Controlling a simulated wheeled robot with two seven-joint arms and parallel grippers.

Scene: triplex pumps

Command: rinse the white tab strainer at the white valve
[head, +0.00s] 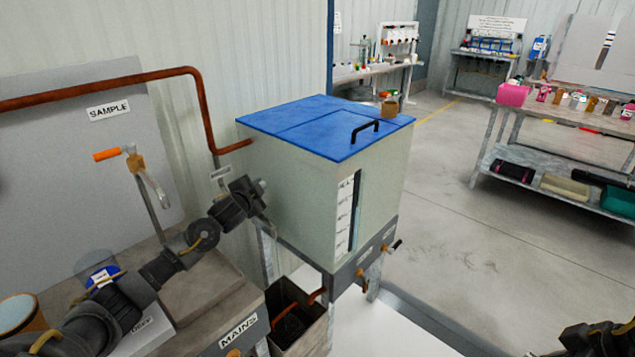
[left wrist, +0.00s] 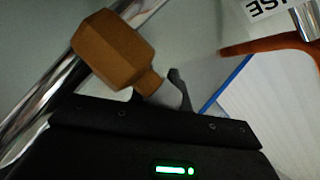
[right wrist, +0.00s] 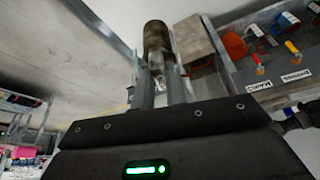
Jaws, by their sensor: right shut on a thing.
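My right gripper (right wrist: 160,80) is shut on a dark brown, mesh-like cylinder (right wrist: 157,38) in the right wrist view. It looks like the strainer, and its white tab cannot be made out. In the head view the right gripper (head: 598,340) is partly cut off at the lower right. My left gripper (head: 256,194) is beside the blue-lidded tank, below the copper pipe. In the left wrist view a brown blocky piece with a pale stub (left wrist: 110,45) is at the fingers (left wrist: 160,92). I cannot tell whether they grip it, or whether it is the white valve.
The tank's blue lid (head: 335,125) carries a black handle. An open bin (head: 297,315) stands below the tank. A sample tap (head: 140,165) and a MAINS bench (head: 215,305) are at left.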

